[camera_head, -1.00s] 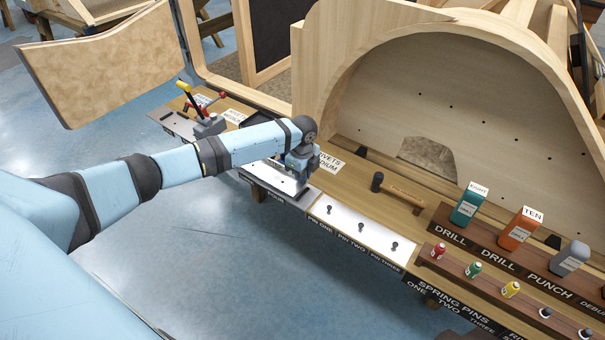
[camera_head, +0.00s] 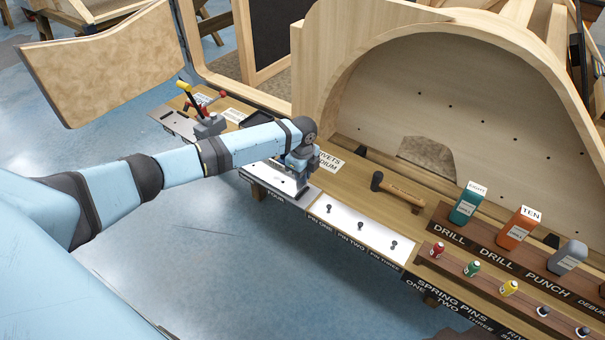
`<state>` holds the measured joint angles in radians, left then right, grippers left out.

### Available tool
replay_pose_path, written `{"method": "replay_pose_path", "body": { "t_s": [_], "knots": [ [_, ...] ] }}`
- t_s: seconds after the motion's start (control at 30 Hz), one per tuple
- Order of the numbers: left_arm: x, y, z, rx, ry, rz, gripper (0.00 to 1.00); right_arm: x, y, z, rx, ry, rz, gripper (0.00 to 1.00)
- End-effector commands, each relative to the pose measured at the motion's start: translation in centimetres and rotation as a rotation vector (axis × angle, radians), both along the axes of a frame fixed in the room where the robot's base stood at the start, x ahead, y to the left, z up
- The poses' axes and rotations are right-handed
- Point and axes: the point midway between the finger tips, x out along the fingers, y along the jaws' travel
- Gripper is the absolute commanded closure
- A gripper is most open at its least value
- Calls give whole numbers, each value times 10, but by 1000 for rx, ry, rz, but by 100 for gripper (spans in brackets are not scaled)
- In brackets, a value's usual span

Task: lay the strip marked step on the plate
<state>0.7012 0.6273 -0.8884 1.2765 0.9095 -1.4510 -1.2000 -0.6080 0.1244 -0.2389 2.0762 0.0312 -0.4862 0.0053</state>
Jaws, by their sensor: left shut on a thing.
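My left gripper (camera_head: 302,182) points down over the front of the bench, at the right end of the white panel labelled FOUR. It is shut on a thin grey strip (camera_head: 307,195), mostly hidden by the fingers. I cannot read a mark on it. The strip is low, at about panel height; I cannot tell if it touches. A pale metal plate (camera_head: 178,124) lies at the bench's far left end, beside a clamp with red and yellow handles (camera_head: 207,122). I cannot tell which surface is the task's plate. My right gripper is not in view.
A white panel with several small pins (camera_head: 352,226) lies just right of the gripper. A hammer (camera_head: 398,189) and a RIVETS card (camera_head: 327,162) lie behind. Drill boxes (camera_head: 468,203) stand at the right. A tall wooden arch (camera_head: 470,90) rises behind the bench.

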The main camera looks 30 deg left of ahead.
Motion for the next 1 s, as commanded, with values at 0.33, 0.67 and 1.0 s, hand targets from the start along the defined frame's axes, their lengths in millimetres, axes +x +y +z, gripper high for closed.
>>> {"method": "replay_pose_path", "body": {
  "t_s": [0.33,0.67,1.0],
  "knots": [
    [0,0,-5,0,-1,1,100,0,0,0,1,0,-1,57],
    [0,0,-7,0,-1,0,100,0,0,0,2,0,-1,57],
    [0,0,-8,0,-1,0,64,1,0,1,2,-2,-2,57]
  ]
}}
